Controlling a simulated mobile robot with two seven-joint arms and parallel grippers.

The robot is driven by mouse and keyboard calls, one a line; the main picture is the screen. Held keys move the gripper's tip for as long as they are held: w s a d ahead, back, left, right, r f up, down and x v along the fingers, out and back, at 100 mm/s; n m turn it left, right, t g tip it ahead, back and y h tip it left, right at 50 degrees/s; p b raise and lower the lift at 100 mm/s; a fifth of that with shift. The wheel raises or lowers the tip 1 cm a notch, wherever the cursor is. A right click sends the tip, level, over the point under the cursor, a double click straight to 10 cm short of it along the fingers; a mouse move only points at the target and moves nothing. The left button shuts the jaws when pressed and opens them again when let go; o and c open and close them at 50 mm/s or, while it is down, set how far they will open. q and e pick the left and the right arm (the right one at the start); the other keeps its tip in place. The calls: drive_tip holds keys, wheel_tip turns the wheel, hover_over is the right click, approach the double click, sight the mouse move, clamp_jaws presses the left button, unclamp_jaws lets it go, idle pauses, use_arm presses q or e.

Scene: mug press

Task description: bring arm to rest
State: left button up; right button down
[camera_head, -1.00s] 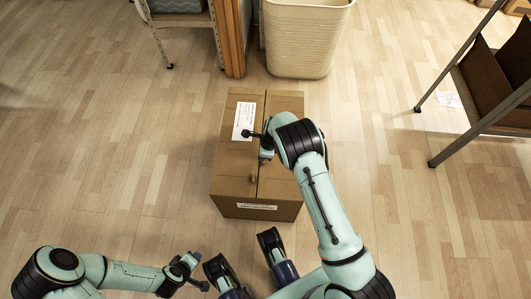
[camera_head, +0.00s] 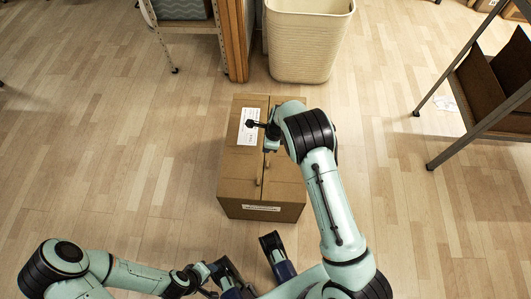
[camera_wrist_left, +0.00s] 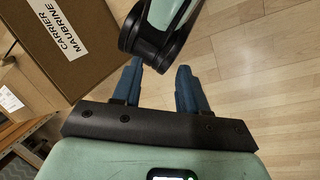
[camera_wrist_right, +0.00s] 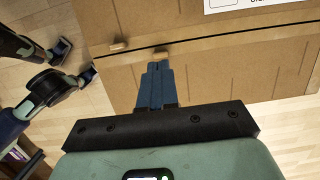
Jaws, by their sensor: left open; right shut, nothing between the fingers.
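My right arm reaches over a closed cardboard box (camera_head: 240,165) on the floor. My right gripper (camera_wrist_right: 157,68) is shut and empty in the right wrist view, its tips close to the box (camera_wrist_right: 215,68); I cannot tell if they touch. In the head view the right arm's links hide most of that gripper. My left gripper (camera_wrist_left: 160,70) is open and empty in the left wrist view, with a dark-and-teal part of my own body just beyond its fingers. The box (camera_wrist_left: 85,50) with its white label is at upper left there.
A cream basket (camera_head: 308,45) stands behind the box, with a rack (camera_head: 185,25) to its left. A metal-legged shelf (camera_head: 470,130) with a brown bin (camera_head: 490,88) is at right. Floor (camera_head: 90,140) left of the box is clear.

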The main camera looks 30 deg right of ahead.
use_arm(q)
drive_tip(key=shift+s+d+r+g+p, duration=0.35)
drive_tip(key=shift+s+r, duration=0.25)
drive_tip(key=shift+s, duration=0.15)
use_arm(e)
drive_tip(key=shift+w+a+v, duration=0.1)
drive_tip(key=shift+a+v, duration=0.05)
drive_tip(key=shift+v, duration=0.8)
drive_tip(key=shift+w+a+v, duration=0.15)
drive_tip(key=shift+v, duration=0.75)
drive_tip(key=shift+r, duration=0.1)
